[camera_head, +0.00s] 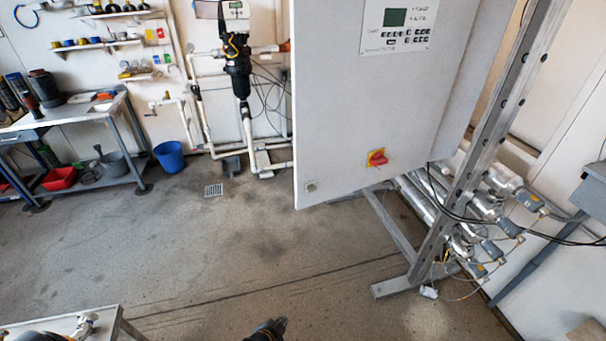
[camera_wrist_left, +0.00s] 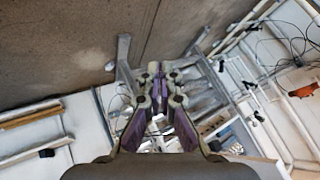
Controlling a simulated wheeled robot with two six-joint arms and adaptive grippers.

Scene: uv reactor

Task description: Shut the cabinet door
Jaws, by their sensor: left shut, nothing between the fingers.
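The grey-white cabinet door (camera_head: 345,120) hangs at the upper middle of the head view, with a keypad panel (camera_head: 400,25), a red-and-yellow rotary switch (camera_head: 377,158) and a small round lock (camera_head: 310,186). The cabinet's side (camera_head: 465,85) shows to its right. I cannot tell from here how far the door stands open. My left gripper (camera_head: 275,324) just shows at the bottom edge of the head view, well below the door and apart from it. In the left wrist view its fingers (camera_wrist_left: 159,72) are shut and empty. My right gripper is not in view.
A metal frame (camera_head: 470,170) with silver tubes (camera_head: 490,205) and cables stands right of the cabinet. A workbench (camera_head: 70,115) and blue bucket (camera_head: 169,156) are at the left. A table corner (camera_head: 105,318) is at lower left. The concrete floor (camera_head: 230,250) between is clear.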

